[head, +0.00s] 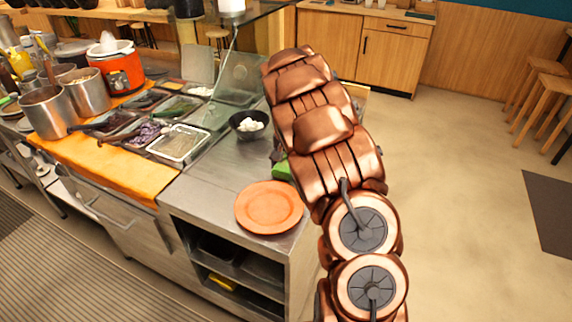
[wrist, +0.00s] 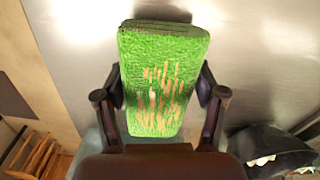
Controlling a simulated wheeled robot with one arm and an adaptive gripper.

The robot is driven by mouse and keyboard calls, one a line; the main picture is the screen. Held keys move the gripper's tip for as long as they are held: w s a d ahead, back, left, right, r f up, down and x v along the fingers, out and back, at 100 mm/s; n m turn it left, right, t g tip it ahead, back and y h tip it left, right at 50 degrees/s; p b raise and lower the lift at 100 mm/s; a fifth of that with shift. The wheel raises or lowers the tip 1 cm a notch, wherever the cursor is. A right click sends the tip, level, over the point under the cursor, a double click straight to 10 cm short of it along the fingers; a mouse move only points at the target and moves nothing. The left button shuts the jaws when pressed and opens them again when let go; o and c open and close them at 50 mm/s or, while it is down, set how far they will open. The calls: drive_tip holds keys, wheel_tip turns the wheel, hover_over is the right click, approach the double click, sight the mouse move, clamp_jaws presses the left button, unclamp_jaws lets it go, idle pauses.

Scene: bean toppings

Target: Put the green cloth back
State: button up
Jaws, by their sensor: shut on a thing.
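The green cloth (wrist: 165,60) is a thick, block-like green piece with tan streaks. In the wrist view it stands between the two dark fingers of my gripper (wrist: 158,105), which is shut on it. Behind it is a plain metal surface. In the head view only a small green part of the cloth (head: 283,171) shows at the left edge of my copper-coloured arm, over the counter behind the orange plate. My arm hides the rest of it and my gripper there. I cannot tell whether the cloth touches the counter.
An orange plate (head: 269,207) lies near the counter's front corner. A dark bowl with white contents (head: 249,125) stands behind it, also at the wrist view's right (wrist: 268,146). Topping trays (head: 179,144), metal pots (head: 46,111) and an orange cooker (head: 118,68) fill the left.

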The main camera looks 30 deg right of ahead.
sight(287, 161)
drive_tip(key=shift+f, duration=0.55)
drive_tip(key=o, duration=1.6)
wheel_tip(287, 161, up, 12)
drive_tip(key=shift+b, duration=0.95)
drive_tip(key=s+a+r+n+g, duration=0.1)
drive_tip(key=s+a+r+n, duration=0.25)
drive_tip(key=s+a, duration=1.2)
drive_tip(key=s+a+f+n, duration=0.1)
drive_tip(key=s+a+n, duration=0.1)
drive_tip(key=s, duration=0.5)
drive_tip(key=s+a+f+n, duration=0.2)
drive_tip(key=s+a, duration=0.1)
drive_tip(key=s, duration=0.4)
drive_tip(key=s+a+f+n+g, duration=0.1)
drive_tip(key=s+a+f+n, duration=0.1)
drive_tip(key=s, duration=0.6)
drive_tip(key=shift+a+f, duration=0.2)
drive_tip(key=shift+a, duration=0.3)
